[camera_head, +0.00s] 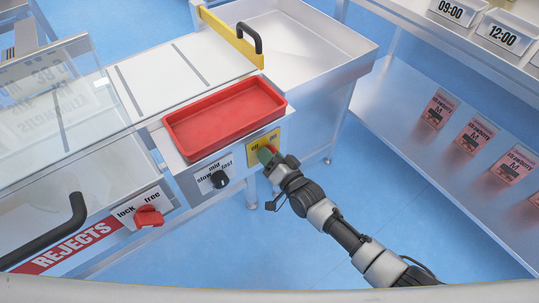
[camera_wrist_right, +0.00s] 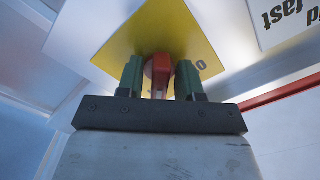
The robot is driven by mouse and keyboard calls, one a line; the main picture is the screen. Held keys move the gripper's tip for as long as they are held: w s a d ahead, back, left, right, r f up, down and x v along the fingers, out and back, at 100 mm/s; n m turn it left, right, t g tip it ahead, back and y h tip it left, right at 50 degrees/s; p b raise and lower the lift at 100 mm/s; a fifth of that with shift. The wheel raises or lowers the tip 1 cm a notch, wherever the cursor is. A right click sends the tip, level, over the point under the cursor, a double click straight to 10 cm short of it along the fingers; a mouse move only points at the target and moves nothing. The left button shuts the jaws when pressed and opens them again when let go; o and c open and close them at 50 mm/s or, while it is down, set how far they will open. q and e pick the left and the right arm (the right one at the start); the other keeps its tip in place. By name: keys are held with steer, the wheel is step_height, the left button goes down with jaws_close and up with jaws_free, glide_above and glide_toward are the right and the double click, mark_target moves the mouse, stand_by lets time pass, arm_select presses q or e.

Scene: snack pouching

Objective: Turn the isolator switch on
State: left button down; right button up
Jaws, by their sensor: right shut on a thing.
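The isolator switch is a red knob on a yellow plate (camera_head: 262,147) marked "off" and "on", on the machine's front panel. In the right wrist view the red knob (camera_wrist_right: 160,74) sits between the two green fingers, in front of the yellow plate (camera_wrist_right: 152,38). My right gripper (camera_head: 268,155) is at the plate and shut on the knob; it also shows in the right wrist view (camera_wrist_right: 160,82). In the head view the gripper covers most of the knob, so which label it points at cannot be told. My left gripper is not in view.
A black speed knob (camera_head: 219,179) marked slow, mid and fast is left of the switch. A red lock/free knob (camera_head: 149,216) and a black handle (camera_head: 50,233) are further left. A red tray (camera_head: 226,140) sits above the panel. Pouches stand on the right shelf (camera_head: 446,175).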

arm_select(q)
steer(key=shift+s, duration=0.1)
arm_select(e)
steer(key=shift+f, duration=0.1)
steer(key=o, duration=0.6)
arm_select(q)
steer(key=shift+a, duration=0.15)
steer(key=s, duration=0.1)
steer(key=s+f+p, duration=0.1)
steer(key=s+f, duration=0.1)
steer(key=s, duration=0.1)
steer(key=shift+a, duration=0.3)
arm_select(e)
steer(key=v, duration=1.1)
